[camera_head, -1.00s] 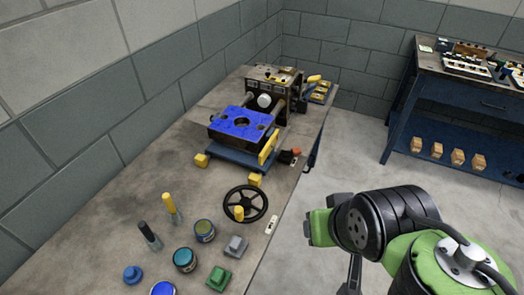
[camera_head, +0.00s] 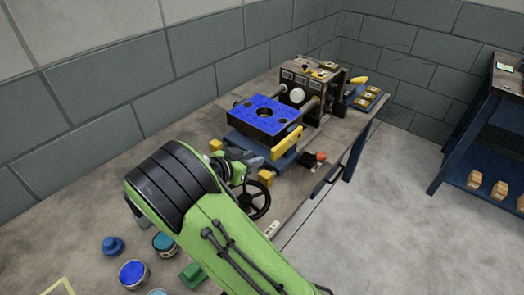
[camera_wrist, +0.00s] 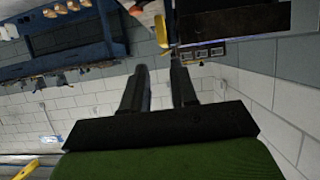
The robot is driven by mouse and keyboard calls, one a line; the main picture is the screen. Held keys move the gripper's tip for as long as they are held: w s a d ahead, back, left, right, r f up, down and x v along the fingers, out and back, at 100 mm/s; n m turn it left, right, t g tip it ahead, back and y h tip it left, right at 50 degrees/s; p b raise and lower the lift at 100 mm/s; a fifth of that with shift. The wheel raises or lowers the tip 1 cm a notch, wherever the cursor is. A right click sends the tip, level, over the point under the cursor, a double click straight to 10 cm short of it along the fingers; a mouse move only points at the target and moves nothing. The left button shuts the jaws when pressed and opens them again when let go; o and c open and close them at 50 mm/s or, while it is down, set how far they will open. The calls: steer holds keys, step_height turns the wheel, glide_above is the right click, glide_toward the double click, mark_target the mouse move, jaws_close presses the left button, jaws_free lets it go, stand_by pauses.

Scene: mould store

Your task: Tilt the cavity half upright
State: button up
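The cavity half (camera_head: 257,119) is a dark block with a bright blue top face and a central hole. It lies flat on a blue base (camera_head: 243,146). A yellow bar handle (camera_head: 287,143) is on its front right side. My gripper (camera_head: 238,166) is just in front of the base's near left corner, apart from the handle as far as I can see; my arm partly hides it. In the wrist view my gripper (camera_wrist: 160,72) shows two dark fingers with a gap and nothing between them. A yellow piece (camera_wrist: 161,31) shows beyond the fingertips.
A black handwheel (camera_head: 255,198) stands close to my gripper. Yellow blocks (camera_head: 269,181) are by the base. Several tins (camera_head: 133,273) stand at the near left. A machine block with rods (camera_head: 309,88) stands behind. Open floor lies right of the bench (camera_head: 190,101).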

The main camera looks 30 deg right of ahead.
mark_target(280, 148)
steer(key=x, duration=0.5)
steer(key=b+x, duration=0.1)
steer(key=x, duration=0.4)
steer(key=b+x, duration=0.1)
steer(key=x, duration=0.4)
steer(key=shift+w+d, duration=0.3)
steer(key=shift+w, duration=0.1)
steer(key=shift+c, duration=0.2)
jaws_close()
